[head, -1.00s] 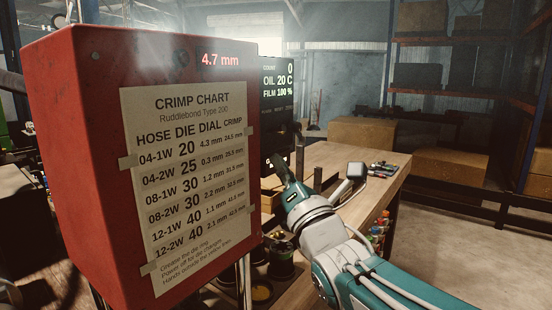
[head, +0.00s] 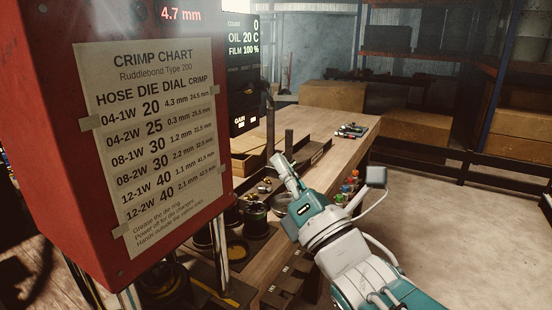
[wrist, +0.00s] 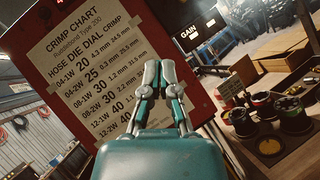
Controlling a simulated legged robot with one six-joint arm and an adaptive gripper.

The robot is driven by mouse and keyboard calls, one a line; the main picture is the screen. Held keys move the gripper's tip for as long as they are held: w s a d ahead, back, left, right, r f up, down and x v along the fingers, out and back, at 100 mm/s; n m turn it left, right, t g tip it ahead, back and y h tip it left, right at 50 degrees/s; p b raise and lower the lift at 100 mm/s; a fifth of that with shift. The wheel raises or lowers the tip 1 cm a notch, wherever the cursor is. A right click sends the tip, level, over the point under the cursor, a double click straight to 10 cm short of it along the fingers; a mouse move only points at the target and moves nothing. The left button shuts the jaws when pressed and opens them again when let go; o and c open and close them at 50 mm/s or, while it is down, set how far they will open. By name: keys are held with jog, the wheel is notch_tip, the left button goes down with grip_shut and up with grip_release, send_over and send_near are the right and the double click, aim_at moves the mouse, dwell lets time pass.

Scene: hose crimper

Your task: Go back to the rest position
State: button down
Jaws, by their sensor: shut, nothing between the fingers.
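My gripper (head: 282,168) points up and away over the workbench, to the right of the red crimper. In the wrist view my gripper (wrist: 158,66) has its two fingertips together, with nothing between them. The red crimper housing (head: 30,130) fills the left of the head view and bears a taped crimp chart (head: 158,130). The chart also shows behind the fingers in the wrist view (wrist: 85,60). The display on the crimper reads 4.7 mm (head: 181,15). Whether the fingers touch anything cannot be seen, but they look clear of the chart.
A dark screen (head: 243,70) stands behind the crimper. Shelving with boxes (head: 415,128) is at the back. The floor (head: 450,230) at right is clear.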

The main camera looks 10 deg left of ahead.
jog(key=shift+d, duration=0.1)
jog(key=w+d+f+m+g+h, duration=0.1)
jog(key=d+f+m+g+h, duration=0.2)
jog(key=d+f+m+h, duration=1.45)
jog(key=s+d+f+m+g+y, duration=0.1)
jog(key=s+f+m+g, duration=0.2)
jog(key=s+m, duration=0.3)
jog(key=s+d+f+m+g+y, duration=0.1)
jog(key=s+f+m+g, duration=0.2)
jog(key=m, duration=1)
jog(key=s+g, duration=0.3)
jog(key=s, duration=0.1)
jog(key=shift+s+f, duration=0.3)
jog(key=shift+f, duration=0.05)
